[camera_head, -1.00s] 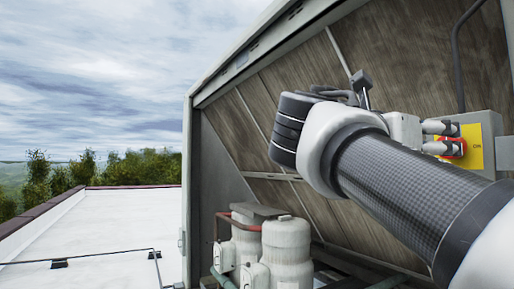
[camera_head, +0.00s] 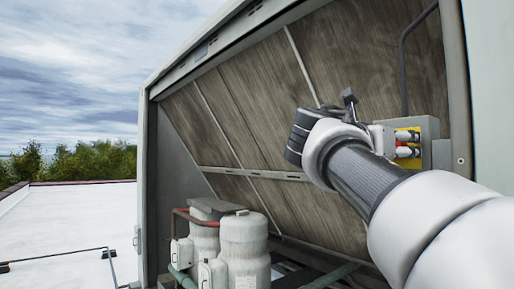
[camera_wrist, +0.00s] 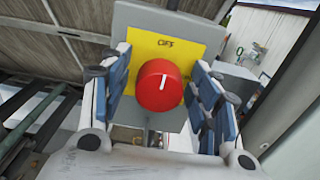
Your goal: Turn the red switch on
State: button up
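The red switch (camera_wrist: 163,86) is a round knob on a yellow plate (camera_wrist: 143,53) on a grey box. Its white mark points up and slightly right, toward lettering at the plate's top that looks like "OFF". In the wrist view my gripper (camera_wrist: 160,95) is open, with one blue-padded finger on each side of the knob and a visible gap on both sides. In the head view my gripper (camera_head: 406,144) is at the box, and its fingers hide most of the knob.
The grey switch box (camera_head: 430,128) is mounted inside the open cooler housing, by its right frame post (camera_head: 457,90). White compressor tanks (camera_head: 244,245) and pipes stand below and left. A dark conduit (camera_head: 403,70) rises above the box. White roof (camera_head: 75,220) lies outside.

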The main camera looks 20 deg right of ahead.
jog(key=c, duration=0.9)
jog(key=shift+m, duration=0.4)
jog(key=m, duration=0.3)
jog(key=shift+s+m+b, duration=0.1)
jog(key=shift+m+b, duration=0.2)
jog(key=shift+m, duration=0.1)
jog(key=m+b, duration=0.1)
jog(key=m, duration=0.3)
jog(key=shift+d+f+m, duration=0.1)
jog(key=shift+f+m, duration=0.05)
jog(key=shift+m, duration=0.15)
jog(key=m+b, duration=0.1)
jog(key=m, duration=0.3)
jog(key=shift+s+b, duration=0.1)
jog(key=shift+b, duration=0.2)
jog(key=m+b, duration=0.1)
jog(key=m, duration=0.3)
jog(key=shift+f+m, duration=0.1)
jog(key=shift+m, duration=0.2)
jog(key=o, duration=1)
